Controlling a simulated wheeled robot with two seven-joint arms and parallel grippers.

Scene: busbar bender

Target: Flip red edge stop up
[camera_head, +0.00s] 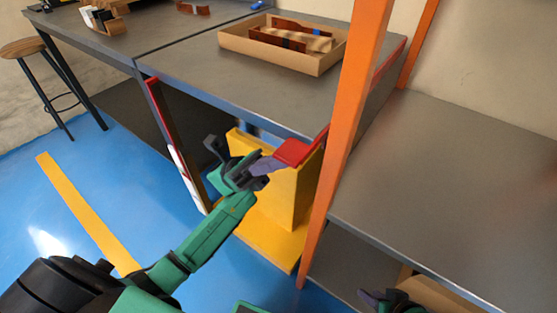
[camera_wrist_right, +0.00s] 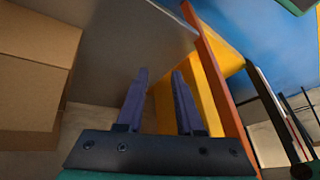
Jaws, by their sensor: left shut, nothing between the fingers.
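The red edge stop (camera_head: 293,152) is at the front edge of the grey machine table, beside the orange post. Its flat red plate sticks out from the edge, with a thin red part rising behind it. My left gripper (camera_head: 268,166) is shut and empty, its purple fingertips right by the left end of the red plate; I cannot tell whether they touch it. My right gripper (camera_head: 368,297) is low at the bottom of the head view, partly cut off. In the right wrist view its two fingers (camera_wrist_right: 160,98) stand apart with nothing between them.
An orange post (camera_head: 350,110) rises right of the stop. A yellow block (camera_head: 275,190) stands under the table edge. A cardboard tray (camera_head: 235,42) with parts lies on the table. A bare grey table (camera_head: 460,190) is at right. A cardboard box (camera_wrist_right: 35,80) shows in the wrist view.

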